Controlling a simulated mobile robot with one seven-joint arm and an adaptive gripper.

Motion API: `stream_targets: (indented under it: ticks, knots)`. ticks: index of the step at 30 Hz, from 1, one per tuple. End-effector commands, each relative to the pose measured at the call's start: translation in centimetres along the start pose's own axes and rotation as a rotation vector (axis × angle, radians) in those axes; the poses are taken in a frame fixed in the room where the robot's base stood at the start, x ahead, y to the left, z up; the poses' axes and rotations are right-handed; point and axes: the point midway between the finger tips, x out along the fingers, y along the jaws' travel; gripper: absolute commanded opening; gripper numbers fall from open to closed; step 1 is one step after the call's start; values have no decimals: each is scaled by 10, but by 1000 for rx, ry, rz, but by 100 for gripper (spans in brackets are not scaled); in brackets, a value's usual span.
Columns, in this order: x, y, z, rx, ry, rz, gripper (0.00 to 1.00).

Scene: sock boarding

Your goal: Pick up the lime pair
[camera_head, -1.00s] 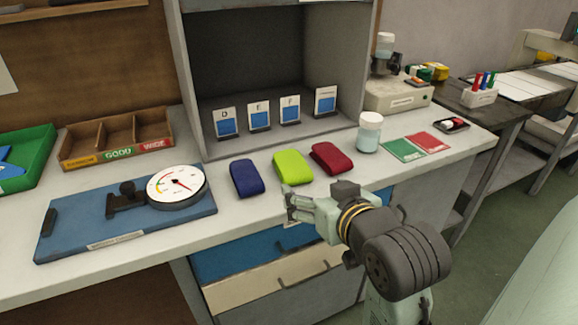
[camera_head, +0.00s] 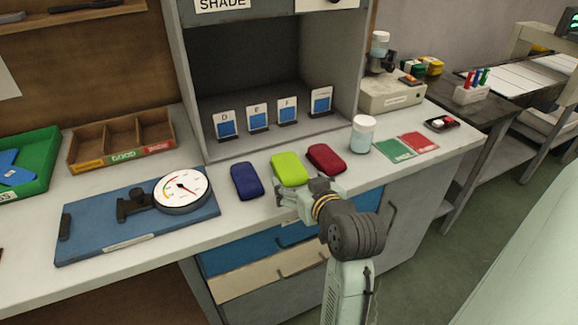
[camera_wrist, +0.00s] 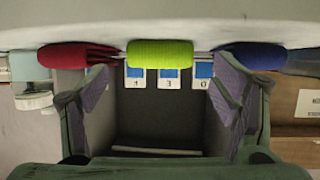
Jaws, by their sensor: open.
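The lime pair (camera_head: 289,168) is a rolled, rounded bundle lying on the white bench top, between a dark blue pair (camera_head: 246,181) and a dark red pair (camera_head: 326,159). My gripper (camera_head: 282,196) is open and empty, just on the near side of the lime pair, at the bench's front edge. In the wrist view the lime pair (camera_wrist: 160,54) lies centred ahead between the two open fingers. The red pair (camera_wrist: 75,55) shows to the left there and the blue pair (camera_wrist: 250,56) to the right.
A grey booth (camera_head: 270,148) with several lettered cards stands behind the pairs. A dial gauge on a blue board (camera_head: 110,236) is at left. A lidded jar (camera_head: 362,134) and green (camera_head: 395,150) and red (camera_head: 418,141) swatches are at right. A divided wooden tray (camera_head: 122,140) sits back left.

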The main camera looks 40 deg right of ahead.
Motion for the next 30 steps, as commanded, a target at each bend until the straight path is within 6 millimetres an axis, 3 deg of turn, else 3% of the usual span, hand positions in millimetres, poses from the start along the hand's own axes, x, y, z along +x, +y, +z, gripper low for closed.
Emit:
stream_targets:
  ticks: [5, 12, 30]
  knots:
    - [18, 0, -1, 0, -1, 0, 80]
    - [20, 0, 0, -1, 0, 1, 80]
    - [20, 0, 0, -1, 0, 0, 41]
